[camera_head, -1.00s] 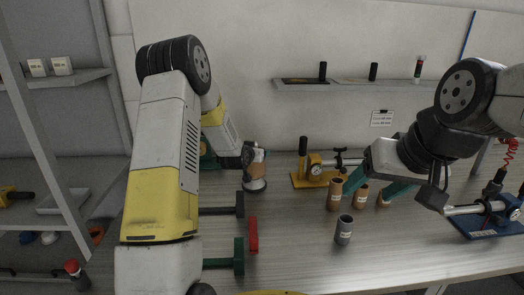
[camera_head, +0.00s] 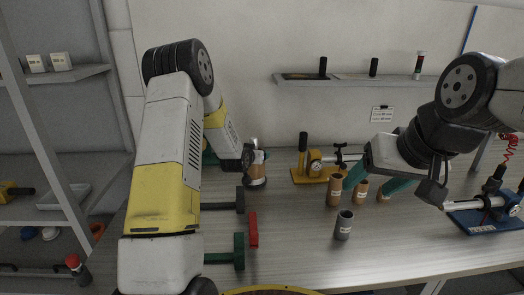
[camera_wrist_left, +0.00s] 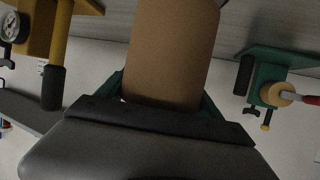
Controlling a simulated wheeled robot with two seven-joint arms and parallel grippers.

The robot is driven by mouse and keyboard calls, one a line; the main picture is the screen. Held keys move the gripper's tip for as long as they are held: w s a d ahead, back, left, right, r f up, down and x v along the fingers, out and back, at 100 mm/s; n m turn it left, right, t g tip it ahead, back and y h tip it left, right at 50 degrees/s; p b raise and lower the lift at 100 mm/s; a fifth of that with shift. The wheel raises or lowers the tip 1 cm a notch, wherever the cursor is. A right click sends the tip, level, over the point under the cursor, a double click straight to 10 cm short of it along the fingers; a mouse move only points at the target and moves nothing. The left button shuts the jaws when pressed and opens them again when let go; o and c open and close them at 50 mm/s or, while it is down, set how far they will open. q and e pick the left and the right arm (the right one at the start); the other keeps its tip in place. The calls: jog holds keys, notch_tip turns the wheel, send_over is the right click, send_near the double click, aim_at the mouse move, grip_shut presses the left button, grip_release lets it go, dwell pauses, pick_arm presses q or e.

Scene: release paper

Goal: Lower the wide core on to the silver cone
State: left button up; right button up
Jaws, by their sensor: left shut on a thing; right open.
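The wide core (camera_head: 256,170) is a brown cardboard tube held upright in my left gripper (camera_head: 250,160). The core stands low around the silver cone (camera_head: 254,143), whose pale tip seems to show above the core's top. The rest of the cone is hidden inside, and I cannot tell whether the core touches its base. In the left wrist view the core (camera_wrist_left: 172,45) fills the space between the green fingers of my left gripper (camera_wrist_left: 165,95).
Several small brown cores, one at the left (camera_head: 334,190), stand under my right gripper. A grey core (camera_head: 343,226) stands in front. A yellow gauge stand (camera_head: 310,176) is behind; a blue stand (camera_head: 480,218) is right. Red (camera_head: 253,230) and green (camera_head: 239,252) pieces lie left.

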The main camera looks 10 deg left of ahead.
pick_arm(q)
jog(key=shift+f, duration=0.3)
jog(key=o, duration=1.5)
jog(key=shift+f, duration=0.1)
jog(key=v, duration=0.7)
jog(key=shift+s, duration=0.4)
jog(key=shift+r, duration=0.25)
